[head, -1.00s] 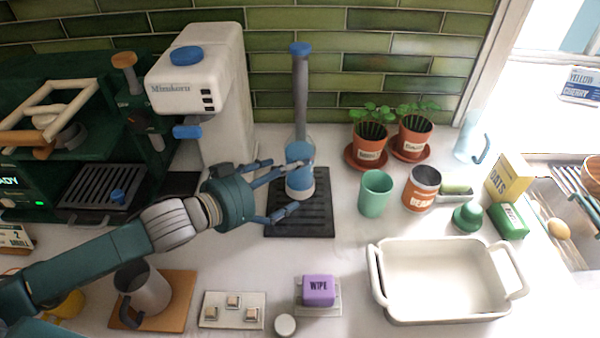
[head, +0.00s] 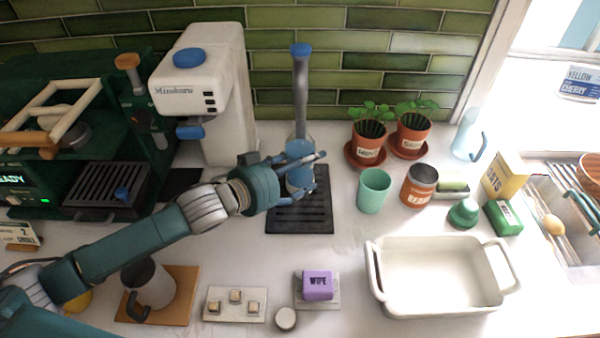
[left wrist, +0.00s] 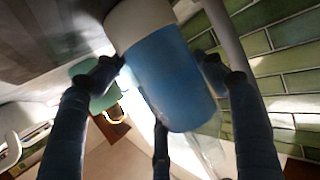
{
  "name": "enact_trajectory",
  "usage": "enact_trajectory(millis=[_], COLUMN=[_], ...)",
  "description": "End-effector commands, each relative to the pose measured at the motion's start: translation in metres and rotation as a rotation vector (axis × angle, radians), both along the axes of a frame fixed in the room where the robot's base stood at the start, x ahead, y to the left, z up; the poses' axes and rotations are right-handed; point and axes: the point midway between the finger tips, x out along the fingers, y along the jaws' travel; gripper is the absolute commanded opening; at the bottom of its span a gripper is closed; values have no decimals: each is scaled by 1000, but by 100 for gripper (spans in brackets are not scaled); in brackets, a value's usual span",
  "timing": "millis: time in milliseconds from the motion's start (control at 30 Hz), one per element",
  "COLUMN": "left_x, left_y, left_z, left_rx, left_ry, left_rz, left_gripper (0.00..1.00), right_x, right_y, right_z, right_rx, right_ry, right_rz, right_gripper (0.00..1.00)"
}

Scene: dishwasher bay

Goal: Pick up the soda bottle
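In the left wrist view the bottle (left wrist: 170,80) shows large, with a white end and a blue body, between the fingertips (left wrist: 165,68). The side fingertips are at or very near its edges; I cannot tell whether they press on it. A third finger is partly hidden by the bottle. My right gripper is not in view.
A grey column (head: 300,95) rises right behind the bottle. A white grinder-like machine (head: 205,90) stands to the left. A green cup (head: 374,190) and potted plants (head: 368,140) are to the right. A white baking dish (head: 375,275) lies in front right.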

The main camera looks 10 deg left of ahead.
Motion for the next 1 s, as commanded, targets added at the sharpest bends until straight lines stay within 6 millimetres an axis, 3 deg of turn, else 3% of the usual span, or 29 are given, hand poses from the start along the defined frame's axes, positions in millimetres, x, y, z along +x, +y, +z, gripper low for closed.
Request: enact_trajectory(millis=[367, 667, 1000], left_x=[1, 1, -74], left_y=[0, 0, -16], left_z=[4, 39, 31], left_rx=[0, 0, -2], left_ry=[-2, -9, 1], left_rz=[1, -1, -4], left_gripper=[33, 33, 33], right_x=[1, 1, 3], right_y=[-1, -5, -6], right_z=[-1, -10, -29], right_rx=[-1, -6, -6], right_ry=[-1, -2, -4], right_rz=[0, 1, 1], right_gripper=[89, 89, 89])
